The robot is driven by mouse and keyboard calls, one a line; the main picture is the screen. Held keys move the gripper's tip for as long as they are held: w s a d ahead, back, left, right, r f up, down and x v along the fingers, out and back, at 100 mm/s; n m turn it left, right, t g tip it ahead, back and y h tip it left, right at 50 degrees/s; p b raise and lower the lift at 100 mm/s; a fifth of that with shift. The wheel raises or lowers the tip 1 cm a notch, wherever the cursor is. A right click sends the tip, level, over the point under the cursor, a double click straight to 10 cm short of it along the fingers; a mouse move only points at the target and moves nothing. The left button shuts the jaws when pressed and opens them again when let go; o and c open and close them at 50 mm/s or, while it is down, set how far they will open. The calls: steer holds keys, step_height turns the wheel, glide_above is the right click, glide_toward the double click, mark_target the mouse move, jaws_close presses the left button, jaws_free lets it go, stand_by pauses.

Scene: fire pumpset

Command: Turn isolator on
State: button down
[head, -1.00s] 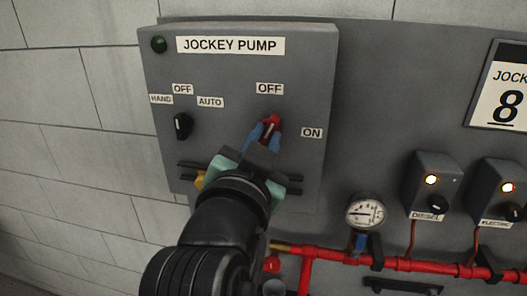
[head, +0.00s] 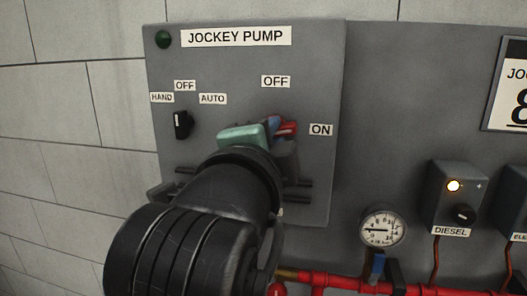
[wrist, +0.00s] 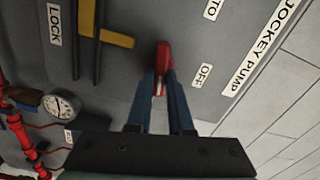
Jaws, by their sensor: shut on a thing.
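The jockey pump panel (head: 316,180) is a grey box on the wall. Its red isolator handle (head: 289,129) lies nearly level, with its end towards the ON label (head: 321,130); the OFF label (head: 276,82) is above it. My gripper (head: 279,124) is shut on the red handle, and my arm hides part of it. In the wrist view the handle (wrist: 164,56) sits between the blue fingers of my gripper (wrist: 161,80).
A black selector knob (head: 182,125) with HAND, OFF and AUTO labels is left of my gripper. A green lamp (head: 164,40) is at the panel's top left. A pressure gauge (head: 382,228), red pipe (head: 340,281) and diesel box (head: 455,198) are at lower right.

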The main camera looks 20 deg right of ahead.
steer(key=shift+f+m+b, duration=0.1)
steer(key=shift+m+b, duration=0.65)
steer(key=shift+m, duration=0.35)
steer(key=c, duration=0.8)
jaws_free()
steer(key=b+v, duration=0.1)
steer(key=v, duration=1.2)
steer(key=shift+b, duration=0.4)
